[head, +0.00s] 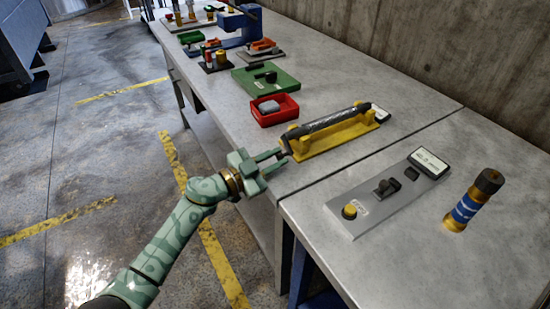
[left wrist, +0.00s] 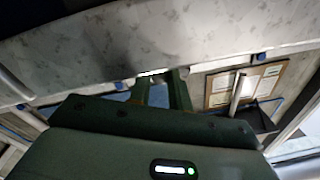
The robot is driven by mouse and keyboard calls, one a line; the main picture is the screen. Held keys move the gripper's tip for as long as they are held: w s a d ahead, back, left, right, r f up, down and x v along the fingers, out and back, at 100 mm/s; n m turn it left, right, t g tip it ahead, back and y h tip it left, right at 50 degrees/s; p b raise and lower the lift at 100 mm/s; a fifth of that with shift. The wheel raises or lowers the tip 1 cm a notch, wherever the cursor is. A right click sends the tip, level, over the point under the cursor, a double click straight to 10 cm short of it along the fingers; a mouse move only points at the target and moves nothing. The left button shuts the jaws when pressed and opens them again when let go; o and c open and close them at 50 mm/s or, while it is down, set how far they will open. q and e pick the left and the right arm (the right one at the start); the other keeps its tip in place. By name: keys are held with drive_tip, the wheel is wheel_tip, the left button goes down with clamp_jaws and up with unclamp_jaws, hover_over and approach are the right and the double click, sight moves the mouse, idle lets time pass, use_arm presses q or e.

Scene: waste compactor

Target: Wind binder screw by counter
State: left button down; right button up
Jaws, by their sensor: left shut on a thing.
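The binder screw (head: 335,119) is a long dark grey rod lying in a yellow stand (head: 335,139) near the table's front edge. A small counter with a pale display (head: 380,113) sits at its far right end; I cannot read its digits. My left gripper (head: 282,157) reaches in over the front edge and is shut on the near left end of the screw. The fingertips partly hide that end. In the left wrist view, the left gripper's fingers (left wrist: 163,92) point away from the camera, and what they hold is hard to make out. My right gripper is not in view.
A red tray (head: 275,116) with a grey item and a green plate (head: 266,83) stand behind the screw. On the right are a grey panel (head: 370,207) with a switch, a yellow button and a display, and a gold-and-blue cylinder (head: 468,207). A concrete wall bounds the back.

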use_arm(q)
drive_tip(key=shift+w+a+f+m, duration=0.1)
drive_tip(key=shift+f+m, duration=0.15)
drive_tip(key=shift+m, duration=0.15)
drive_tip(key=c, duration=1.3)
unclamp_jaws()
drive_tip(key=shift+s+a+r, duration=0.1)
drive_tip(key=shift+s+a, duration=0.25)
drive_tip(key=shift+a, duration=0.1)
drive_tip(key=p+v, duration=0.3)
drive_tip(key=v, duration=1.2)
drive_tip(key=shift+s+a+f, duration=0.1)
drive_tip(key=shift+f, duration=0.15)
